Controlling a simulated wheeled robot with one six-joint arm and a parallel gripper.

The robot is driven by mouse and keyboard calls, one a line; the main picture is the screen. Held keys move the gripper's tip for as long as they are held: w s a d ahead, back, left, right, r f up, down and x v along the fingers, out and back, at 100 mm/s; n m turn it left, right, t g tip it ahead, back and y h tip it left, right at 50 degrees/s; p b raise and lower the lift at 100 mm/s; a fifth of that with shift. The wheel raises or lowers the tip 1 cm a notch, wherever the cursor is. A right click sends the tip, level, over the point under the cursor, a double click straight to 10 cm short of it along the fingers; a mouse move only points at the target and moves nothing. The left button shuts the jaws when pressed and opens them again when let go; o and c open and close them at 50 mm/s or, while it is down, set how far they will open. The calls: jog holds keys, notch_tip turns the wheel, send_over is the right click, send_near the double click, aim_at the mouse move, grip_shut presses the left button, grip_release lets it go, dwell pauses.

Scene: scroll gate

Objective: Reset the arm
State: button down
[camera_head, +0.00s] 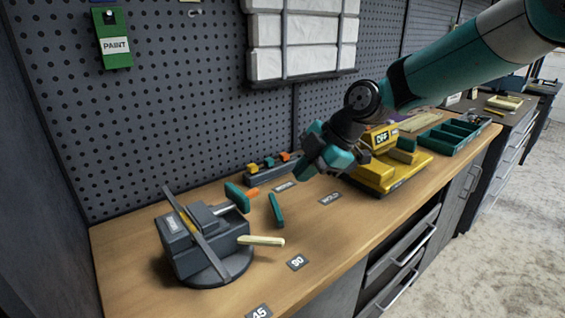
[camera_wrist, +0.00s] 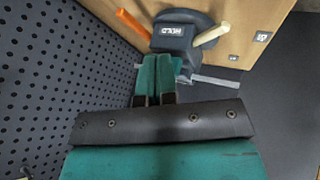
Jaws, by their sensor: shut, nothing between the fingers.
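My arm reaches in from the upper right in the head view, and my gripper (camera_head: 325,158) hangs above the workbench (camera_head: 330,232), clear of its top. In the wrist view my gripper (camera_wrist: 158,66) has its two teal fingers close together with nothing between them. A dark grey clamp-like device (camera_head: 205,240) with a round base stands at the bench's left end; it also shows beyond the fingertips in the wrist view (camera_wrist: 180,32).
A yellow machine (camera_head: 380,172) and a green divided tray (camera_head: 455,136) stand toward the bench's right end. A perforated wall (camera_head: 150,130) runs behind, with a green PAINT holder (camera_head: 114,40) and a white panelled rack (camera_head: 303,45). The bench front around the number labels is clear.

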jog(key=s+d+r+m+g+h, duration=0.1)
jog(key=s+d+m, duration=0.2)
jog(key=s+m, duration=0.5)
jog(key=s+d+r+m+h, duration=0.1)
jog(key=s+d+m, duration=0.3)
jog(key=s, duration=1.6)
jog(key=r+m, duration=0.1)
jog(key=m, duration=0.3)
jog(key=shift+s+g+h, duration=0.35)
jog(key=shift+g+h, duration=0.05)
